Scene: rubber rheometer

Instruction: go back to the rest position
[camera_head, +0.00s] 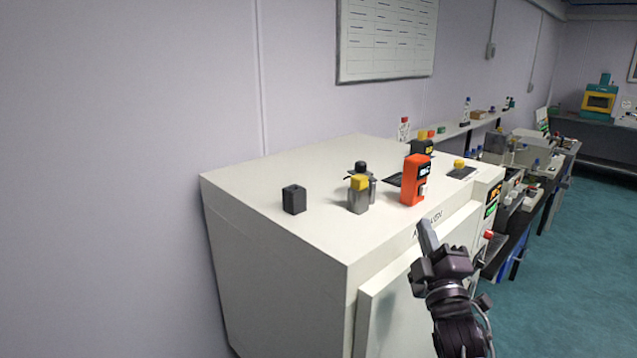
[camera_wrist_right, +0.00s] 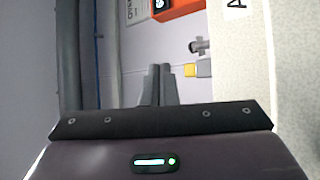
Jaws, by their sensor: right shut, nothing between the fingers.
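My right gripper (camera_head: 427,232) is in front of the white machine's upper front edge in the head view, apart from the items on its top. Its fingers are shut and empty. In the right wrist view the closed fingers (camera_wrist_right: 159,84) show at the middle, with nothing between them. My left gripper is in neither view.
The white machine (camera_head: 290,250) carries a black block (camera_head: 294,199), a yellow-capped grey container (camera_head: 358,195) and an orange device (camera_head: 413,179) on top. A red button (camera_head: 488,234) is on its front. Benches with equipment stand behind at right. Teal floor (camera_head: 570,270) is open at right.

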